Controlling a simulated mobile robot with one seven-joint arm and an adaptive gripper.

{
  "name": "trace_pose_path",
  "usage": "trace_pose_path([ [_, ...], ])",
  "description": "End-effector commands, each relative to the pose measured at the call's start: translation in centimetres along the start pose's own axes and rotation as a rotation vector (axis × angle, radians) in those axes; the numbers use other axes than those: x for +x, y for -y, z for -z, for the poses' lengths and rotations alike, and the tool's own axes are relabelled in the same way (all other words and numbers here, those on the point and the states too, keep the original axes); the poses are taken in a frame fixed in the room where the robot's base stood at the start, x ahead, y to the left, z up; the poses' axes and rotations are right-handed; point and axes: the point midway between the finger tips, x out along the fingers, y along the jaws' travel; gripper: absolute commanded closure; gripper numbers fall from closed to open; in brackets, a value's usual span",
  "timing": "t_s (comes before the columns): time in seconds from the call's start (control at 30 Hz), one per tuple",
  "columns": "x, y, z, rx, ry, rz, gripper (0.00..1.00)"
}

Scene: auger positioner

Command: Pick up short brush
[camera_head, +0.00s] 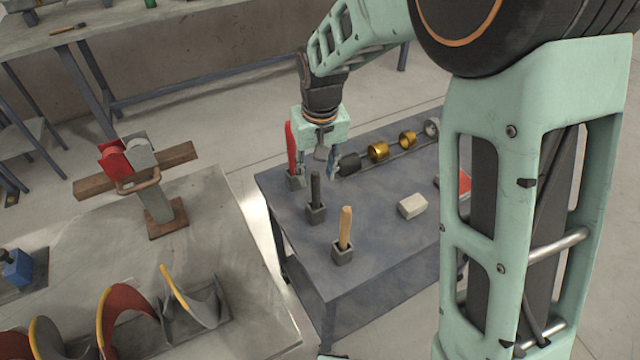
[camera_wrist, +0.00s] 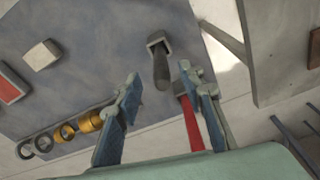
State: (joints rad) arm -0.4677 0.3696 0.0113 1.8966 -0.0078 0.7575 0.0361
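Three upright handles stand in small square holders on the dark work table (camera_head: 385,240): a red one (camera_head: 291,148), a black one (camera_head: 315,190) and a light wooden one (camera_head: 344,225). Their lower ends are hidden in the holders, so I cannot tell which is the short brush. My gripper (camera_head: 318,165) is open and empty above the table's far left part, near the red handle and behind the black one. In the wrist view, my open fingers (camera_wrist: 160,85) frame the black handle (camera_wrist: 161,72) beyond them. The red handle (camera_wrist: 192,125) lies beside the right finger, partly hidden.
Several rings (camera_head: 378,151) line the table's back edge. A pale block (camera_head: 412,206) and a red item (camera_head: 464,183) are at the right. A left bench (camera_head: 225,270) holds a clamp stand (camera_head: 160,205) and auger pieces (camera_head: 130,310). A brush-like tool (camera_head: 68,30) lies on the far bench.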

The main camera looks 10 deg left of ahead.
Motion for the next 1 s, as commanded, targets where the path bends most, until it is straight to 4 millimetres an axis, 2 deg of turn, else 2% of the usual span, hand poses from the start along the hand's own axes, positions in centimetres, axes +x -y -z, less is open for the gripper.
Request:
trace_pose_path([
  [0.03, 1.1, 0.0, -0.1, -0.001, 0.004, -0.001, 0.64],
  [0.1, 2.1, 0.0, -0.1, -0.001, 0.002, -0.001, 0.64],
  [0.37, 4.2, 0.0, 0.1, -0.003, 0.001, -0.002, 0.64],
  [0.63, 7.9, 0.1, 0.4, -0.003, -0.001, -0.002, 0.64],
  [0.97, 8.6, 0.1, 0.5, -0.003, -0.003, -0.002, 0.64],
  [1.0, 8.6, 0.1, 0.5, -0.003, -0.003, -0.002, 0.68],
])
